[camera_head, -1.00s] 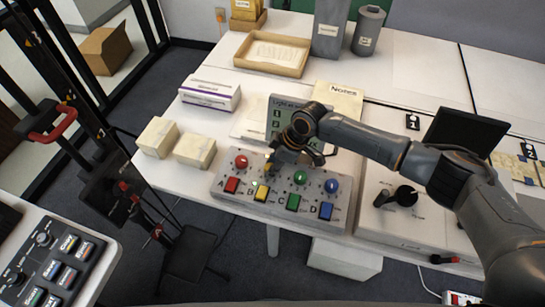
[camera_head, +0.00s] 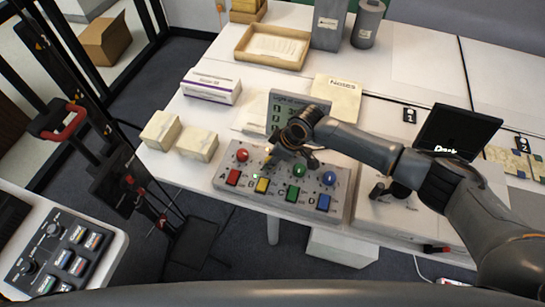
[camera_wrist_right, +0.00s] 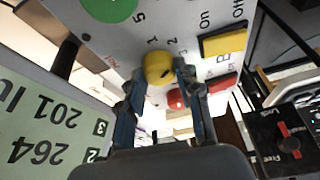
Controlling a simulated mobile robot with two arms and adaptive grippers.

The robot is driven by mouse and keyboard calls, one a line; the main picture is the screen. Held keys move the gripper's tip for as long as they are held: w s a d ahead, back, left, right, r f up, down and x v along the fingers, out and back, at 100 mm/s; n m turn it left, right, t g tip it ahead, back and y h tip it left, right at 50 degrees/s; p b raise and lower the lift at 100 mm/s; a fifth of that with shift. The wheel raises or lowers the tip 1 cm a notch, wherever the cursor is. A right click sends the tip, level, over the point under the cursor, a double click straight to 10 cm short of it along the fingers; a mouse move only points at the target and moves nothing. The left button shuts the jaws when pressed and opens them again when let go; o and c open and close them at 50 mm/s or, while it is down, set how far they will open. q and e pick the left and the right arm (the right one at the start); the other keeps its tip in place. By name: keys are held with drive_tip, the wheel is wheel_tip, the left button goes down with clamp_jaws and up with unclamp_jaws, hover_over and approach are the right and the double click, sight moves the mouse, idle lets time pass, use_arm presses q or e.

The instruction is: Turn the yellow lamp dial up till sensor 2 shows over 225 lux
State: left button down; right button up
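The yellow lamp dial (camera_wrist_right: 158,68) sits on the grey control panel (camera_head: 224,186), beside the yellow button (camera_head: 262,185). My right gripper (camera_wrist_right: 159,78) has its fingertips on either side of the dial and appears shut on it. In the head view, my right gripper (camera_head: 277,156) hides most of the dial. The green sensor display (camera_wrist_right: 50,125) is upside down in the right wrist view. A number that looks like 264 stands by the 2, and 201 by the 3. My left gripper is not in view.
Red (camera_head: 242,155), green (camera_head: 299,170) and blue (camera_head: 329,178) dials share the panel, with coloured buttons before them. A dark screen reading "Dark" (camera_head: 457,132) stands at the right. Pale boxes (camera_head: 198,145) lie left of the panel.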

drive_tip(key=o, duration=0.4)
drive_tip(key=v, duration=1.2)
drive_tip(key=shift+a, duration=0.1)
